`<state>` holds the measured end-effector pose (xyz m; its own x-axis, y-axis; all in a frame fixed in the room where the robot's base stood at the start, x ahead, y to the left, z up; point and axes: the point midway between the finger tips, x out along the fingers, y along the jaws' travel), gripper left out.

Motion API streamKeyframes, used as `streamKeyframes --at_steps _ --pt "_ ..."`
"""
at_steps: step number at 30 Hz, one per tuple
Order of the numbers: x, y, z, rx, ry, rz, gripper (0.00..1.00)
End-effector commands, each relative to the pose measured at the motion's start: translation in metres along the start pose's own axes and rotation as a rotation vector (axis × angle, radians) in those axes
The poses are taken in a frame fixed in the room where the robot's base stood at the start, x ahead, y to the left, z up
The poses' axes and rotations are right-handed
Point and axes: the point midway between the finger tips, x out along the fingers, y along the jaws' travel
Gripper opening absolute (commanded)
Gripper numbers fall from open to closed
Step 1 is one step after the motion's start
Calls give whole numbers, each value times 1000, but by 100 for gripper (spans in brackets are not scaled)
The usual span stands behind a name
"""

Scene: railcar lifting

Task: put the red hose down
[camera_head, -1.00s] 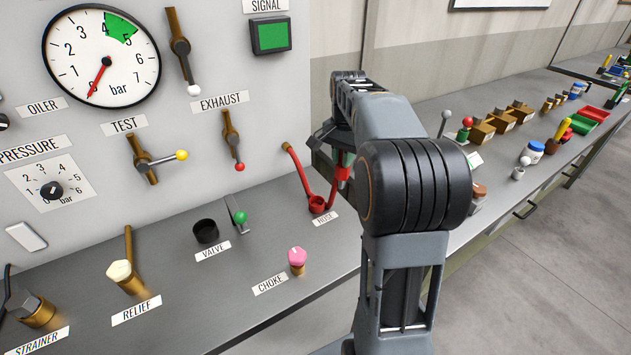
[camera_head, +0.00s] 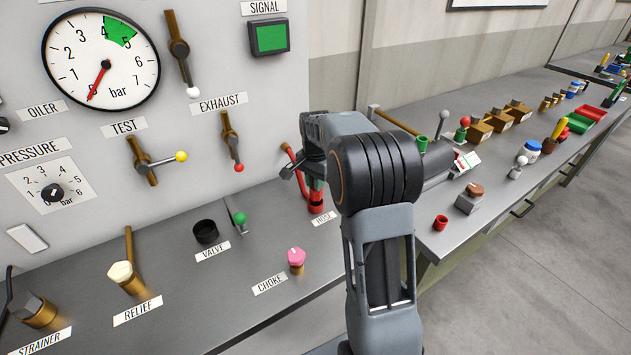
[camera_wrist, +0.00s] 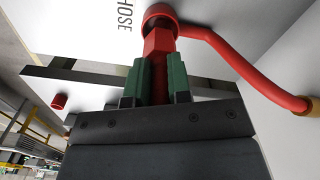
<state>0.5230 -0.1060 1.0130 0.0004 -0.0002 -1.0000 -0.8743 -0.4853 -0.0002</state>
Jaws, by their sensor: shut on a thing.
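The red hose (camera_head: 316,199) stands at the HOSE label on the grey bench, partly hidden behind my arm in the head view. In the wrist view the red hose (camera_wrist: 215,45) curves from a brass fitting at the right to a red round collar near the HOSE lettering. My gripper (camera_wrist: 160,78) is shut on the red upright part of the hose, with one green finger on each side. In the head view my gripper (camera_head: 315,184) is just above the hose's lower end. I cannot tell whether that end rests fully on the bench.
The CHOKE knob (camera_head: 295,258) and VALVE lever (camera_head: 238,217) stand on the bench to the left. The EXHAUST lever (camera_head: 231,143) is on the panel. A small red cup (camera_head: 440,222) and grey block (camera_head: 469,200) stand on the right-hand table. The bench front near HOSE looks clear.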

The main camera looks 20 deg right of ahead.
Motion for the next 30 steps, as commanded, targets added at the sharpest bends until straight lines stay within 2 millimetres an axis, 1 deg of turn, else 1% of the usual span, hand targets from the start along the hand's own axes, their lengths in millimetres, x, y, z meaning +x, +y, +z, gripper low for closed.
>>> streamKeyframes --at_steps 11,12,19,20,26,30 --pt "4 0 0 0 0 0 0" --pt "4 0 0 0 0 0 20" --pt "3 0 0 0 0 0 42" --pt "3 0 0 0 0 0 44" --pt "3 0 0 0 0 0 44" --pt "-5 0 0 0 1 -1 44"
